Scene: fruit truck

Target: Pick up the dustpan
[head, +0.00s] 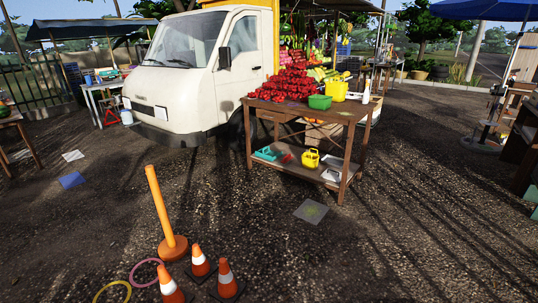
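I cannot make out a dustpan with certainty. A teal item (266,153) lies on the lower shelf of the wooden table (270,115), at the left end; it is too small to tell what it is. Neither of my grippers shows in the head view.
A white truck (190,70) stands behind the table. Traffic cones (226,280), an orange post (158,208) and hoops (146,272) stand or lie in front. A flat grey square (311,211) lies before the table. The gravel at the right is open.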

